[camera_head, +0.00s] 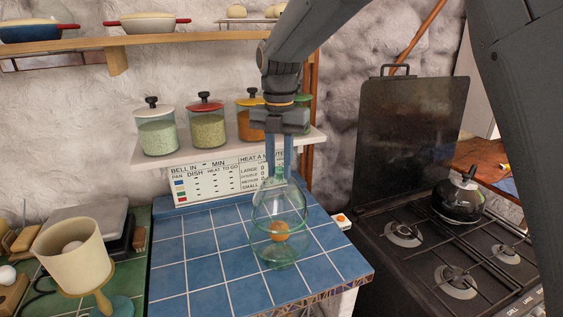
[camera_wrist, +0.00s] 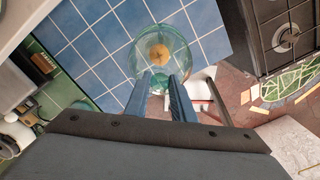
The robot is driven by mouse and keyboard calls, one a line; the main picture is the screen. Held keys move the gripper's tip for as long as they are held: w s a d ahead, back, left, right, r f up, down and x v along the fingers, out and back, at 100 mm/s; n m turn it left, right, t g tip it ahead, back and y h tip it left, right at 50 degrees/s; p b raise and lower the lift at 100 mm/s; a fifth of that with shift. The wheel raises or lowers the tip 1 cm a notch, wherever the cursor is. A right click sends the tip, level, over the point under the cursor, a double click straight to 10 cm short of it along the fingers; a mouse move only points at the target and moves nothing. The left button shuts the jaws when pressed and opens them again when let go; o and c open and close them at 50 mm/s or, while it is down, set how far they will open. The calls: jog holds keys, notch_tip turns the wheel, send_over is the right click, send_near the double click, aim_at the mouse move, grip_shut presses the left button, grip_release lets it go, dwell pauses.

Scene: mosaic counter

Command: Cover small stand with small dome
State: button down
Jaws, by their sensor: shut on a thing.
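My gripper (camera_head: 280,171) points straight down above the blue tiled counter (camera_head: 198,265) and is shut on the top of a clear greenish glass dome (camera_head: 283,203). The dome hangs or stands upright below the fingers. A small green glass stand (camera_head: 277,262) is on the counter under it, with a round orange-brown item (camera_head: 279,232) that shows through the glass. I cannot tell whether the dome's rim touches the stand. In the wrist view the fingers (camera_wrist: 163,80) reach to the dome (camera_wrist: 178,45), with the round item (camera_wrist: 158,56) seen near its middle.
Lidded jars (camera_head: 208,128) stand on a shelf behind, above a timing chart (camera_head: 222,181). The black stove (camera_head: 430,250) with a kettle (camera_head: 461,198) is at the right. Blue tiles left of the dome are clear.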

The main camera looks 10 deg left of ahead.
aim_at(279, 178)
jog(key=shift+f+b, duration=1.5)
jog(key=shift+f, duration=0.75)
jog(key=shift+a+f+b, duration=0.1)
jog(key=shift+f+b, duration=0.4)
jog(key=shift+f, duration=1.3)
jog(key=c, duration=1.4)
grip_release()
jog(key=shift+c, duration=0.2)
